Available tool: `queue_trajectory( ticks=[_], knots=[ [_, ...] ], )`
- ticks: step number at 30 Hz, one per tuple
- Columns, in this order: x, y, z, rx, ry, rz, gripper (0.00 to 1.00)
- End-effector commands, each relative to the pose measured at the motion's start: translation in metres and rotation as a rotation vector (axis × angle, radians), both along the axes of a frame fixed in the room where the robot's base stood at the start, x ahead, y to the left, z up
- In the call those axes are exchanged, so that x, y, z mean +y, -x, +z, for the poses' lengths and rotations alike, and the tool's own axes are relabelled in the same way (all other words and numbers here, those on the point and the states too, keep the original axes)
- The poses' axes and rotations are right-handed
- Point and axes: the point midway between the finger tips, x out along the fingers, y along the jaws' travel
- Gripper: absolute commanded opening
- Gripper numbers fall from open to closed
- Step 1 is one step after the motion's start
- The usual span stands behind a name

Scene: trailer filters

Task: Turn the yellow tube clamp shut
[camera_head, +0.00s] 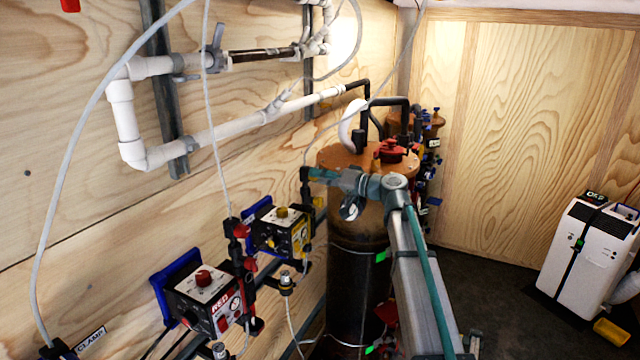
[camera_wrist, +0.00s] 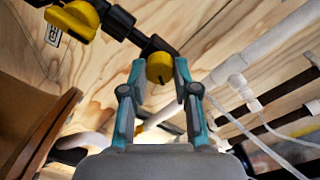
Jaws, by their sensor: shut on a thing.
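In the wrist view, a yellow knob (camera_wrist: 160,68) with a dark slot, which looks like the yellow tube clamp, sits on the end of a black fitting (camera_wrist: 128,30). The teal fingers of my gripper (camera_wrist: 160,70) stand on either side of the knob and are shut on it. In the head view my gripper (camera_head: 318,174) reaches left in front of the brown tank, its tips at a black fitting (camera_head: 305,174) with a thin tube above it. The knob's yellow face is hidden there, and its turn angle is hard to tell.
A second yellow part (camera_wrist: 75,20) is on the black fitting, left of the knob. The tall tank (camera_head: 350,262) stands just behind my gripper. Red (camera_head: 205,290) and yellow (camera_head: 282,232) control boxes sit lower left. White pipes (camera_head: 235,128) run along the wooden wall.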

Motion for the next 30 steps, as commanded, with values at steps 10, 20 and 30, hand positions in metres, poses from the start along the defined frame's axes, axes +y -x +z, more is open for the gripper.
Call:
queue_trajectory(
  ticks=[10,20,30],
  knots=[
    [-0.0004,-0.0007,-0.0005,0.303,-0.124,0.000,0.00],
    [-0.0005,-0.0009,0.0002,0.589,-0.242,0.000,0.00],
    [-0.0006,-0.0011,0.0002,0.807,-0.333,0.000,0.00]
  ],
)
